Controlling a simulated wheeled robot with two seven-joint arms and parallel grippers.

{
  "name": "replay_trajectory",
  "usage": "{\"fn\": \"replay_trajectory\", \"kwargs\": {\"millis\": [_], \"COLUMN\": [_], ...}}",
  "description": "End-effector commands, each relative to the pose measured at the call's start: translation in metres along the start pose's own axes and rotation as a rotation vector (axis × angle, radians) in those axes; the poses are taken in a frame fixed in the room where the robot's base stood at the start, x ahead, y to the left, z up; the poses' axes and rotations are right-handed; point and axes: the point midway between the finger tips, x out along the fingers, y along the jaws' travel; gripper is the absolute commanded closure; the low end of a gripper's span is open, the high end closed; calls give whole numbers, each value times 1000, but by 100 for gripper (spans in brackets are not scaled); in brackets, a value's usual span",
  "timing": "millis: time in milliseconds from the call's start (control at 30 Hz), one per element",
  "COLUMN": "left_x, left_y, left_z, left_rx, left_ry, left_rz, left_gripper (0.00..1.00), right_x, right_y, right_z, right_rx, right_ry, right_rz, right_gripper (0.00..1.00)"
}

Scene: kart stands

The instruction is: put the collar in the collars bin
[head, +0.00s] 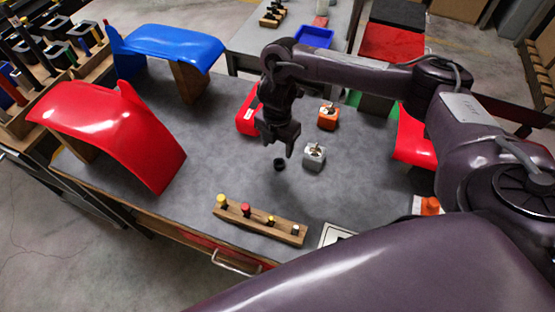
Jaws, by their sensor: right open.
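A small black ring-like piece, which looks like the collar (279,164), lies on the grey table (180,195). My right gripper (279,146) is open and points down just above the collar, with nothing visible between its fingers. The collar appears apart from the fingertips, though the exact gap is hard to judge. A red bin (245,122) with a small white label stands just behind and left of the gripper, partly hidden by it. The label is too small to read, so I cannot tell whether it is the collars bin. My left gripper is not in view.
A grey block (315,158) and an orange block (328,117) stand right of the gripper. A wooden strip (285,232) with several coloured knobs lies in front. Red (120,120) and blue (175,45) curved panels stand left. The table's left middle is clear.

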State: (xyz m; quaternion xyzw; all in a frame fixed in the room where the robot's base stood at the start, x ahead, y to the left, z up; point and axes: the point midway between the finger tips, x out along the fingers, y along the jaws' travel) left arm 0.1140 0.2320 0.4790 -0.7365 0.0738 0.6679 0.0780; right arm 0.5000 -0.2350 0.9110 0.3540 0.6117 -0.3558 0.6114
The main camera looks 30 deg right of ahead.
Motion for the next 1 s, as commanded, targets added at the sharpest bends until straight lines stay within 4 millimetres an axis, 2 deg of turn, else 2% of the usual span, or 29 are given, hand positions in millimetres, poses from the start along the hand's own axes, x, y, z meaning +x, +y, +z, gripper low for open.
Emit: {"fn": "replay_trajectory", "kwargs": {"millis": [367,467,600,867,900,1000], "left_x": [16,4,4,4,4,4], "left_y": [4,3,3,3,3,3], "left_z": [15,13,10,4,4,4], "left_rx": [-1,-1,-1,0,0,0], "left_ry": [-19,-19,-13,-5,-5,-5], "left_rz": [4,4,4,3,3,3], "left_gripper": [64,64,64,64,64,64], "right_x": [44,54,72,78,78,77], "right_y": [-2,-4,-3,-2,-2,-2], "right_z": [-1,0,0,1,1,1], "right_rx": [-9,-9,-10,-11,-10,-10], "right_ry": [4,2,1,-1,-1,0], "right_rz": [-4,-6,-4,-1,-1,-1], "right_gripper": [43,43,43,43,44,57]}}
